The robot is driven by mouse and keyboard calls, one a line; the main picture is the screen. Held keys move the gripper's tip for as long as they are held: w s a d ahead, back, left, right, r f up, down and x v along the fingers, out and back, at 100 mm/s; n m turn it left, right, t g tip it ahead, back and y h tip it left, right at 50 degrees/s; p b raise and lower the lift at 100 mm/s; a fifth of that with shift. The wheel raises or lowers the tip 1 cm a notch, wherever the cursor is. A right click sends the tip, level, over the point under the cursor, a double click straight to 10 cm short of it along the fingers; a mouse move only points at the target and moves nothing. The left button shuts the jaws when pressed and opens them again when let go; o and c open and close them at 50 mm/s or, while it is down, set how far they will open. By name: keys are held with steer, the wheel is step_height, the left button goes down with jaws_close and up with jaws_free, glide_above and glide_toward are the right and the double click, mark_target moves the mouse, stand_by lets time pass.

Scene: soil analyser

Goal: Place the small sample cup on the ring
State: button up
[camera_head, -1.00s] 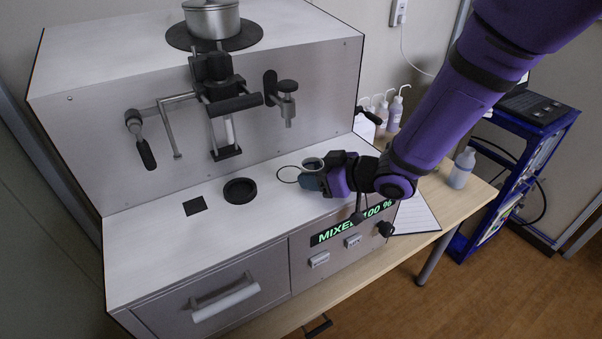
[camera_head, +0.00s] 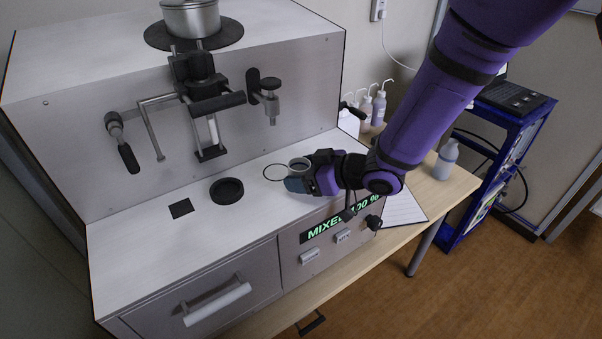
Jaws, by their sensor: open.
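The small sample cup (camera_head: 299,163) is a small grey cup with a round open top. It appears upright, at the right edge of the ring (camera_head: 266,174), a thin dark circle on the white worktop. The ring's left part is bare. The cup's lower part is hidden by my gripper (camera_head: 297,182), so I cannot tell whether it rests on the worktop. My gripper is open and right at the cup, reaching in from the right; a blue-grey finger shows in front of it. Contact between fingers and cup cannot be made out.
A black round holder (camera_head: 227,191) and a black square (camera_head: 180,208) lie left on the worktop. Behind stand a lever (camera_head: 126,150), a central press (camera_head: 205,95) and a nozzle (camera_head: 268,95). A drawer (camera_head: 210,300) and a "MIXER 100 %" display (camera_head: 340,218) are on the front.

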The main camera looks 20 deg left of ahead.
steer(key=v, duration=1.1)
steer(key=shift+d, duration=0.3)
steer(key=shift+r, duration=0.15)
